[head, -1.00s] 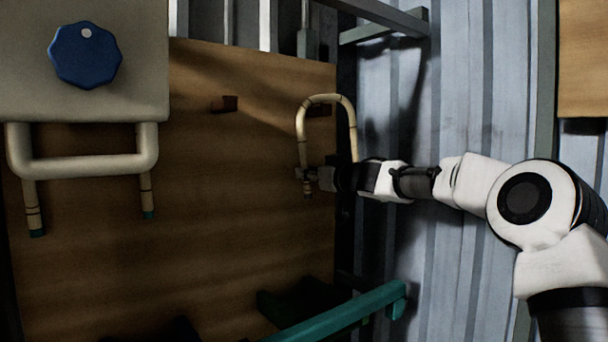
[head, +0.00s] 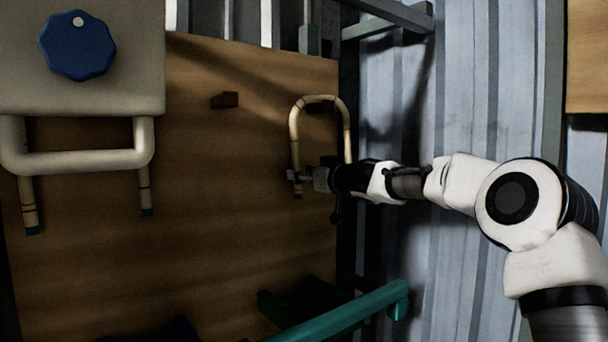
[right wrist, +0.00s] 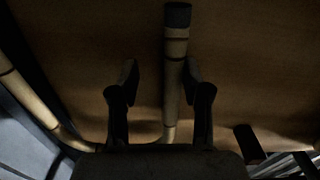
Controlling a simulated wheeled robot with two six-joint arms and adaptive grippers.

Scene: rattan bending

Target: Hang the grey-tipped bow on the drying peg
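The grey-tipped bow (head: 320,98) is a pale rattan hoop with dark bands, legs down, before the board's right edge in the head view. A dark peg (head: 316,107) shows faintly behind its top; whether the bow rests on it I cannot tell. My right gripper (head: 297,178) is at the lower left leg. In the right wrist view that leg and its dark grey tip (right wrist: 177,15) lie between my spread fingers (right wrist: 160,80), close to the right finger, with a gap to the left one. My left gripper is out of view.
Another peg (head: 225,100) sits bare on the wooden board (head: 210,200). A pale fixture with a blue knob (head: 77,45) and a bow with dark green tips (head: 28,205) is at left. A teal bar (head: 345,315) crosses below. The middle of the board is clear.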

